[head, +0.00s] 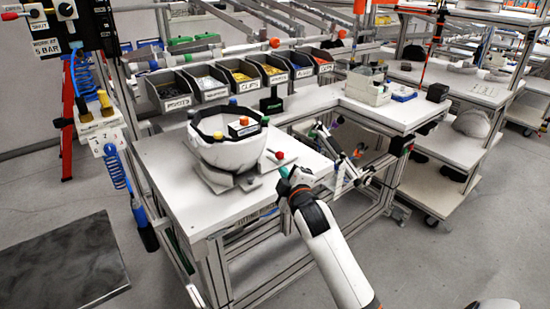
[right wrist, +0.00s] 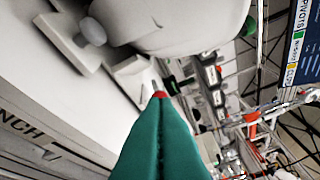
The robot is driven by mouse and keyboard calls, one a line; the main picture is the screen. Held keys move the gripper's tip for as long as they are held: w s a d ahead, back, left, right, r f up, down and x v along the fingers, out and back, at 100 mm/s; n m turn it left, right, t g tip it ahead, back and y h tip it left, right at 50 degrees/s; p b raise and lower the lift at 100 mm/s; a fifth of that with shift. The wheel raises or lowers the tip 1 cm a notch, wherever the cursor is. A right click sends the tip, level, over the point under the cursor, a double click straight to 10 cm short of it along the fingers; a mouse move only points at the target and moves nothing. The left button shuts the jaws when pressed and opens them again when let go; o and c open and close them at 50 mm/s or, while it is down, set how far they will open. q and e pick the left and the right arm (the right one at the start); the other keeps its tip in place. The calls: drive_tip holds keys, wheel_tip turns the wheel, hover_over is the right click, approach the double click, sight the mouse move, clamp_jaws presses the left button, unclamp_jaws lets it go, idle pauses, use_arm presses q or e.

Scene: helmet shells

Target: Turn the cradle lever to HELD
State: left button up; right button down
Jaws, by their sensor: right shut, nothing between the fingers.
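A small lever with a red knob (head: 279,155) stands on a plate at the cradle's right side. In the right wrist view the red knob (right wrist: 160,94) shows just past my fingertips, partly hidden. I cannot tell whether they touch. My right gripper (head: 284,172), with green fingers, is shut and empty, just below and right of the knob. It fills the lower middle of the right wrist view (right wrist: 160,104). HELD lettering is not readable. My left gripper is not in view.
Several labelled parts bins (head: 208,85) line the back of the bench (head: 180,175). A grey knob (right wrist: 92,32) on the cradle shows in the right wrist view. An air panel with blue hoses (head: 103,130) stands at the left. The bench front is clear.

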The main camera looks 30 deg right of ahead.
idle(0.3)
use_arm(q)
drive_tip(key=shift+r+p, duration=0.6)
use_arm(e)
approach(274, 152)
drive_tip(key=w, duration=0.4)
drive_tip(key=shift+w+d+r, duration=0.1)
drive_tip(key=shift+w+r, duration=0.05)
drive_tip(key=shift+w, duration=0.2)
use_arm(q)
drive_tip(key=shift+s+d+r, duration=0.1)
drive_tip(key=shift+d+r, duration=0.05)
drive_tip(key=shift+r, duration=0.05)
use_arm(e)
drive_tip(key=shift+d+r+n+y, duration=0.1)
drive_tip(key=shift+d+n+y, duration=0.05)
drive_tip(key=shift+n+y, duration=0.15)
drive_tip(key=shift+s+d, duration=0.1)
